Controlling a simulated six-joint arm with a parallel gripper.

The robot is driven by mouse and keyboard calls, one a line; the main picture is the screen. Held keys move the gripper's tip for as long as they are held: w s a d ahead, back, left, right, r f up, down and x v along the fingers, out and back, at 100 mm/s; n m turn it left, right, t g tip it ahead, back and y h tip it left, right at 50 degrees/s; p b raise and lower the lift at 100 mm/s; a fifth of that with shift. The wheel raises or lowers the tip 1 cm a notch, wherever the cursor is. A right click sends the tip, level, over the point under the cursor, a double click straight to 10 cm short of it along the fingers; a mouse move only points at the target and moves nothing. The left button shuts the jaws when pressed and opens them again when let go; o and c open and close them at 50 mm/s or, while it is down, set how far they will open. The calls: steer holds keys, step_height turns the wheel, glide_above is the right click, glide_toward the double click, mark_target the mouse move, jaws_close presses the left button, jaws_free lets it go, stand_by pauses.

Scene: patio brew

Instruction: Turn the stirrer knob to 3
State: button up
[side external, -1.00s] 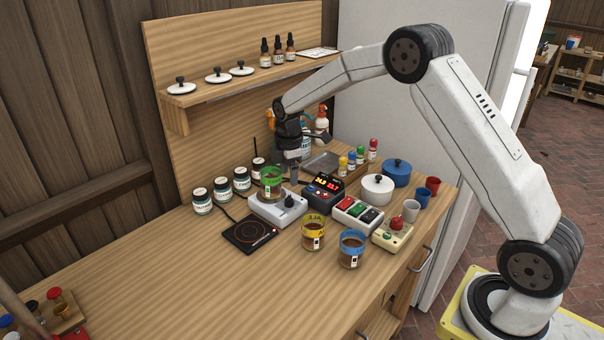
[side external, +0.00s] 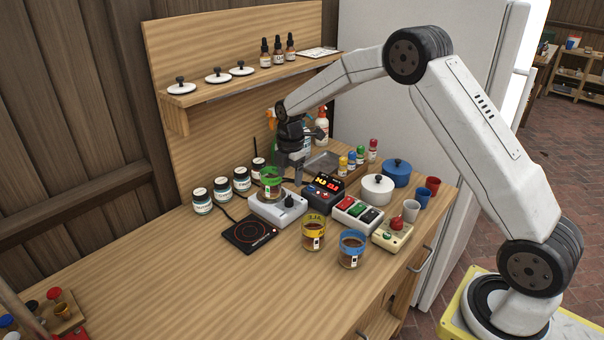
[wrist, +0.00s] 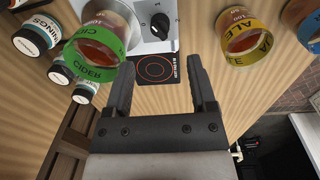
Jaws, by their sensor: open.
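The stirrer is a white box (side external: 266,213) on the wooden bench, with a black knob (side external: 289,201) on its front right corner. In the wrist view the knob (wrist: 160,22) shows a light pointer line; the number it points at is too small to read. A glass jar with a green cider band (side external: 271,184) stands on the stirrer's plate. My gripper (side external: 288,180) points down just behind the stirrer, close to the jar. In the wrist view its two fingers (wrist: 160,80) are apart with nothing between them, and the knob lies beyond their tips.
A black hot plate (side external: 250,234) lies left of the stirrer. A dark controller with a red display (side external: 324,190) and a switch box (side external: 357,214) stand to the right. Yellow-banded (side external: 313,235) and blue-banded (side external: 351,250) jars stand in front.

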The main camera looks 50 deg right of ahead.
mark_target(289, 197)
steer(key=shift+w+f, duration=0.2)
steer(key=shift+f, duration=3.65)
jaws_close()
